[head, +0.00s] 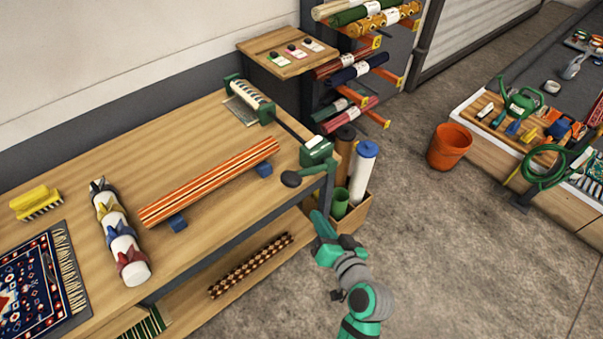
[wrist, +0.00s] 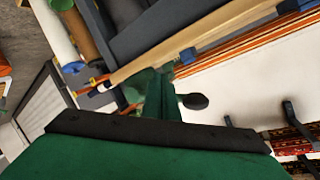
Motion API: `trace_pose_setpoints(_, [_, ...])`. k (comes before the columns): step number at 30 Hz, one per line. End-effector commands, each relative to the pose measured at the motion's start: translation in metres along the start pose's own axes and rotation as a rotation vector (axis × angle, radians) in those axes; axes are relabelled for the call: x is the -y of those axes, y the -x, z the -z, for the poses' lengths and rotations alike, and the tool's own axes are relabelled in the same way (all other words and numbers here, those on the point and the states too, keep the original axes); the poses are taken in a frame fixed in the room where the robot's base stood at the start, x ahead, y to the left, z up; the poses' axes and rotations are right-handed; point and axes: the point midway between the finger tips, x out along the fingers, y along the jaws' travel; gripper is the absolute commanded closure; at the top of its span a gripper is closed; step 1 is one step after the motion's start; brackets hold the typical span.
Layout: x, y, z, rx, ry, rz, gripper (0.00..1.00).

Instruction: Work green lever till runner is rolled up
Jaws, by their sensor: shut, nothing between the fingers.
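The green crank unit (head: 316,152) sits at the right end of the wooden workbench. Its lever ends in a dark knob (head: 291,179) that points toward the bench's front edge. A dark shaft joins it to a roller with green end brackets, which carries the patterned runner (head: 250,95); a short fringed end lies flat beside it. My gripper (head: 321,222) is shut and empty, in front of the bench corner, below and right of the lever and apart from it. In the wrist view, the crank unit (wrist: 155,90) and dark knob (wrist: 195,101) show beyond my gripper (wrist: 157,128).
On the bench (head: 205,125) lie an orange striped roll (head: 210,180) on blue blocks, a white tied roll (head: 122,240), a yellow brush (head: 36,203) and a blue rug (head: 35,285). A box of tubes (head: 352,212) stands close to my gripper. Floor to the right is clear around an orange bucket (head: 450,147).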

Motion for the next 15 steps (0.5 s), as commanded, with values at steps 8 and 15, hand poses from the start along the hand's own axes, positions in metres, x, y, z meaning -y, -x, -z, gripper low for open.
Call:
trace_pose_setpoints(8, [0.023,0.004,0.07,0.035,0.07,0.158,1.0])
trace_pose_setpoints(15, [0.045,0.024,0.119,0.082,0.176,0.284,1.0])
